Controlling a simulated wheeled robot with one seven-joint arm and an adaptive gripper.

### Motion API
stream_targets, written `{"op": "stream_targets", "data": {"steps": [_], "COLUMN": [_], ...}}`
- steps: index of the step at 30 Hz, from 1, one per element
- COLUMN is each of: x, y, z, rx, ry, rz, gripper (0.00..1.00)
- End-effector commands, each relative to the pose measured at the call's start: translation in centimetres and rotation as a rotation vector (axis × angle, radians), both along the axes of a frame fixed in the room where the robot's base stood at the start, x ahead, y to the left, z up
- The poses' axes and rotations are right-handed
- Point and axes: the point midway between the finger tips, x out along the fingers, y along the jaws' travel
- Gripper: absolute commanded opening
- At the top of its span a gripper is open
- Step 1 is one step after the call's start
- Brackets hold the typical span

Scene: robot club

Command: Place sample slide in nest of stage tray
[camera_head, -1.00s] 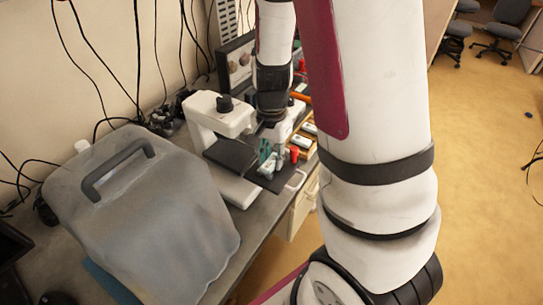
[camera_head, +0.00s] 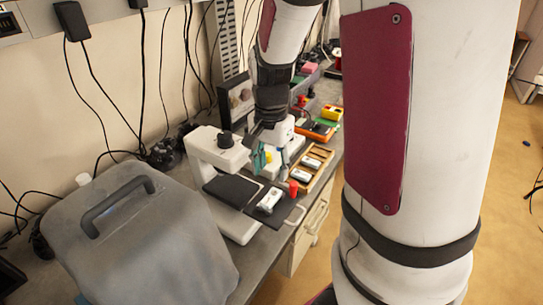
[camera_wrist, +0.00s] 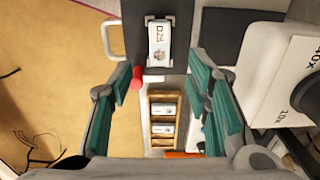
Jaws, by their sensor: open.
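The white sample slide (camera_head: 270,199) with dark print lies on the black stage tray (camera_head: 282,221), in front of the microscope.
The white microscope (camera_head: 212,150) stands left of the tray. A red knob (camera_head: 293,188) is at the tray's back edge, a pale handle (camera_head: 298,215) at its right. A wooden rack (camera_head: 325,158) holding slides lies behind. A large grey container (camera_head: 150,245) fills the left front.

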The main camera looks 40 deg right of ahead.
Motion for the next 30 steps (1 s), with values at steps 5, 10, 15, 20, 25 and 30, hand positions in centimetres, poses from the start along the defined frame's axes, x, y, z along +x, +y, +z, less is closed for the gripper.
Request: {"op": "stream_targets", "data": {"steps": [5,10,15,20,25,30], "x": [0.1,-0.1,-1.4,-4.0,-7.4,-10.5], "y": [0.0,0.2,2.4,5.3,7.9,9.6], "z": [2.4,3.7,6.7,10.7,14.0,15.8], "rx": [-0.001,0.003,0.018,-0.005,-0.089,-0.201], "ry": [-0.003,-0.012,-0.092,-0.213,-0.329,-0.401], "rz": [0.000,0.020,0.192,0.472,0.768,1.006], "gripper": [0.44,0.44,0.44,0.44,0.44,0.44]}}
